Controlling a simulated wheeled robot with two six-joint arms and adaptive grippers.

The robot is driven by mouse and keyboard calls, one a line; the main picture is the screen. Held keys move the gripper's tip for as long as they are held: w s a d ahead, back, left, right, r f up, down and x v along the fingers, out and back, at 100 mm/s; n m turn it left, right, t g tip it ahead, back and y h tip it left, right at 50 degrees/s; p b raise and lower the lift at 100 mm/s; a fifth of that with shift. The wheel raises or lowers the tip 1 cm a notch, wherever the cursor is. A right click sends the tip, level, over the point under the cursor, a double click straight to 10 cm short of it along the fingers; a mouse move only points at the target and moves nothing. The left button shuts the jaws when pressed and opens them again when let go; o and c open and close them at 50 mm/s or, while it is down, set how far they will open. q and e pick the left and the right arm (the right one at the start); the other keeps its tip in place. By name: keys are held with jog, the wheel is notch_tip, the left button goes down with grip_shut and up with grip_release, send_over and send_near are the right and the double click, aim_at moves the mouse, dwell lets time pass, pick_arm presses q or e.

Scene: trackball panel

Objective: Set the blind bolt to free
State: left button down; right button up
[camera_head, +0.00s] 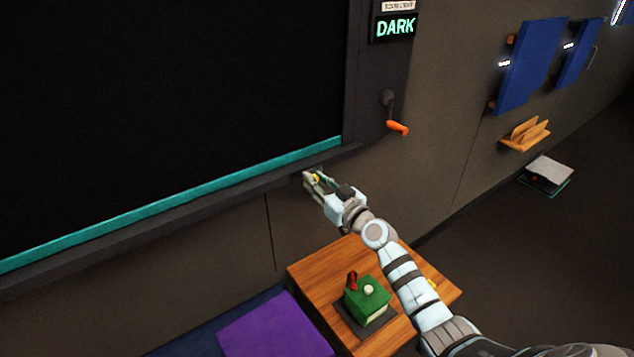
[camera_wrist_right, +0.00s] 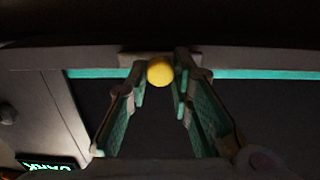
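The blind bolt shows as a round yellow knob (camera_head: 315,178) just under the right part of the window's lower frame. In the right wrist view the yellow knob (camera_wrist_right: 160,71) sits between the fingertips, in front of a small plate on the frame. My right gripper (camera_head: 312,180) is open with a finger on either side of the knob; the fingertips are close to it, and I cannot tell whether they touch. The dark blind (camera_head: 170,110) fills the window, with a teal bar (camera_head: 190,200) along its bottom edge. My left gripper is not in view.
A crank with an orange handle (camera_head: 398,128) hangs right of the window, below a lit sign reading DARK (camera_head: 396,27). A wooden table (camera_head: 310,272) with a green box (camera_head: 367,299) stands below my right arm. A purple block (camera_head: 275,328) lies left of it.

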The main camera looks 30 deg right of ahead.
aim_at(320, 166)
grip_shut()
jog(key=d+b, duration=0.4)
jog(key=shift+w+d+f, duration=0.15)
jog(key=shift+w+f, duration=0.05)
jog(key=shift+w, duration=0.05)
jog(key=shift+r, duration=0.25)
jog(key=shift+o, duration=2.3)
grip_release()
jog(key=shift+o, duration=1.1)
jog(key=shift+d+f, duration=0.1)
jog(key=shift+d, duration=0.05)
